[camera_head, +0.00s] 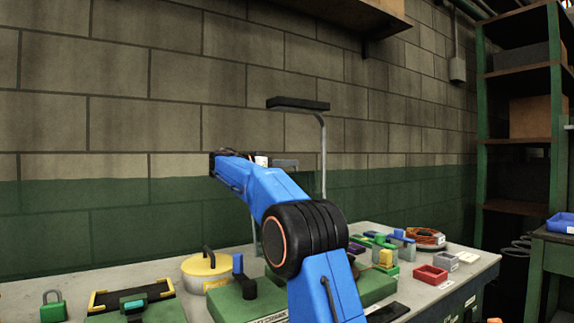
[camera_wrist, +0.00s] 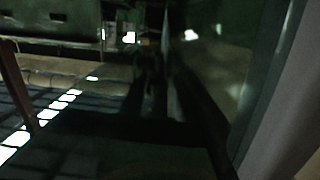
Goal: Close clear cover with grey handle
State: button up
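My blue arm rises over the bench in the head view, its dark wrist end (camera_head: 213,165) against the wall. My gripper's fingers cannot be made out there, and the wrist view is too dark and blurred to show whether they are open or shut. A small grey block (camera_head: 285,163), possibly the grey handle, shows just right of the wrist. The clear panel of the cover cannot be made out. A green machine base (camera_head: 377,287) stands on the bench behind my arm, partly hidden by it.
A lamp with a black head (camera_head: 298,103) stands behind my arm. A shelf rack (camera_head: 516,142) stands at right.

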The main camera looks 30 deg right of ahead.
grip_shut()
jog(key=shift+s, duration=0.2)
